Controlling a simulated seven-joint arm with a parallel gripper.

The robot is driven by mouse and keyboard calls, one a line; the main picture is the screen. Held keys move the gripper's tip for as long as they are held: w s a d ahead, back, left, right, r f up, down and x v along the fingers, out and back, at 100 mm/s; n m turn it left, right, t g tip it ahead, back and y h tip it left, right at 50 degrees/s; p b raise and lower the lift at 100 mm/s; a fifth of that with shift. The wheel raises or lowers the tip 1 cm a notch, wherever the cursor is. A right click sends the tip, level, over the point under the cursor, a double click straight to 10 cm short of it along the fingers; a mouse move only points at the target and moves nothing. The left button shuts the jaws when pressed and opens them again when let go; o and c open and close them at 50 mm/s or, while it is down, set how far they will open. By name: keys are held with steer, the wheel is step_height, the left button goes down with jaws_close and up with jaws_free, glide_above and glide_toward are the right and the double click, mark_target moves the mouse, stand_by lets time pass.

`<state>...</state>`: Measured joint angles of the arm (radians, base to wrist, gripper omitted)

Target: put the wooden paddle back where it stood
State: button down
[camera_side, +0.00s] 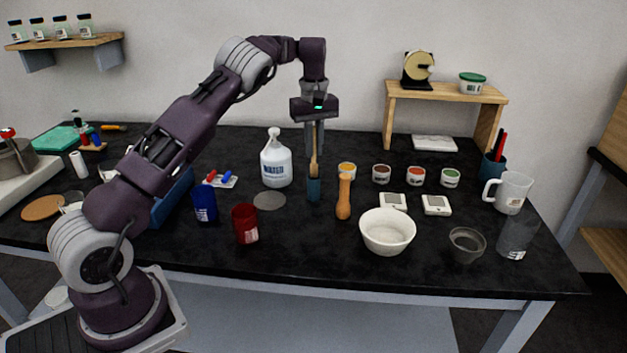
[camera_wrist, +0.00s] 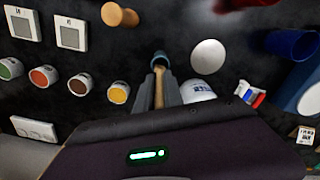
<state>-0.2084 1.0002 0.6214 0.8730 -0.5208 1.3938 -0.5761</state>
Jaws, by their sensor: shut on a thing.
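The wooden paddle (camera_side: 314,167) is upright between the fingers of my gripper (camera_side: 315,150), which is shut on it. Its lower part meets a small teal cup (camera_side: 314,190), and its lower end is hidden there. In the wrist view the paddle (camera_wrist: 159,89) runs between the two grey fingers of my gripper (camera_wrist: 161,82) toward the round teal cup (camera_wrist: 159,60). I cannot tell how deep the paddle sits in the cup.
A white bottle (camera_side: 276,165) and a grey disc (camera_side: 269,201) are left of the cup. An orange-brown wooden tool (camera_side: 344,197) stands close on its right, with a yellow-topped pot (camera_side: 347,169) behind. A white bowl (camera_side: 388,232) is at front right.

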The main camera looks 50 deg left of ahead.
mark_target(314, 163)
step_height(314, 163, down, 6)
steer(key=shift+r, duration=0.1)
steer(key=c, duration=1.5)
jaws_free()
steer(key=shift+o, duration=0.2)
